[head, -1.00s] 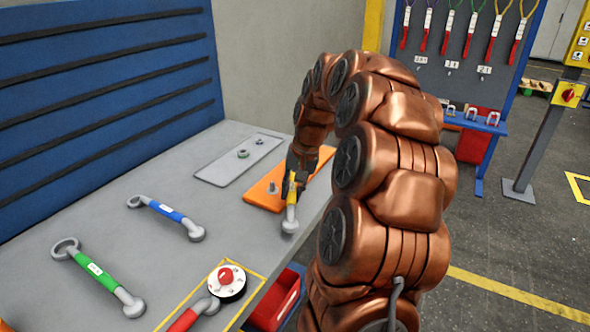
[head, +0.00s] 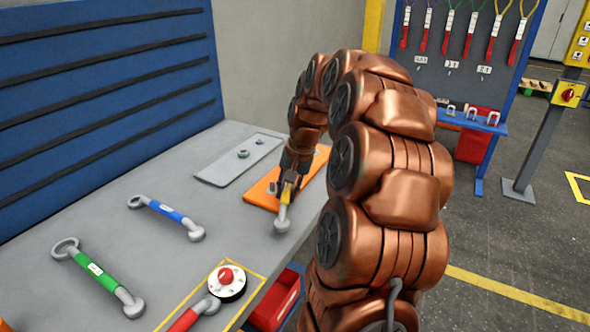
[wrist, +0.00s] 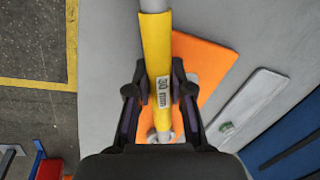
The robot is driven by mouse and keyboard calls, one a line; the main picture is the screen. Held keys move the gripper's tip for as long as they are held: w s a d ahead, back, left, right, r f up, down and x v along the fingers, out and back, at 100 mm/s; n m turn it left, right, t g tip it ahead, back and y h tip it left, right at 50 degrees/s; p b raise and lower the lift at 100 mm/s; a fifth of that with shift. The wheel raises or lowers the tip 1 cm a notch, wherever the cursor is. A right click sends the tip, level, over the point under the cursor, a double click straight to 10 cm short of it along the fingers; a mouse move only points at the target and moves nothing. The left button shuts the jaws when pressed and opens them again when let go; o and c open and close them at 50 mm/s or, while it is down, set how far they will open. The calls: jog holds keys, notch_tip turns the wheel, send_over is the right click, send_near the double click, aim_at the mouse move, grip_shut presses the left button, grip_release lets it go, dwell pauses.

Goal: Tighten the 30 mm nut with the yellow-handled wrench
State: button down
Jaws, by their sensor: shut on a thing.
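My gripper (wrist: 160,100) is shut on the yellow handle of the yellow-handled wrench (wrist: 157,50), which bears a "30 mm" label. In the head view the wrench (head: 283,215) hangs from my gripper (head: 288,188), its grey near end low over the bench front; whether it touches the bench I cannot tell. The orange plate (head: 262,192) lies under and behind my gripper; it also shows in the wrist view (wrist: 205,60). A grey nut or bolt (head: 271,187) stands on the plate, just left of my gripper. In the wrist view the wrench's other end is partly hidden behind my gripper.
A grey plate (head: 215,173) with small nuts lies behind left. A blue-handled wrench (head: 165,211), a green-handled wrench (head: 97,271) and a red-handled wrench (head: 185,320) lie on the bench (head: 140,240). A red emergency button (head: 226,276) stands near the front edge. A red bin (head: 277,302) is below.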

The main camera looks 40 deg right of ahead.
dwell(0.3)
jog(key=shift+s+d+n, duration=0.4)
jog(key=shift+s+n, duration=0.1)
jog(key=shift+r, duration=0.1)
jog(key=shift+r+p, duration=0.7)
jog(key=shift+r, duration=2.3)
notch_tip(320, 180, up, 5)
jog(key=shift+p, duration=0.9)
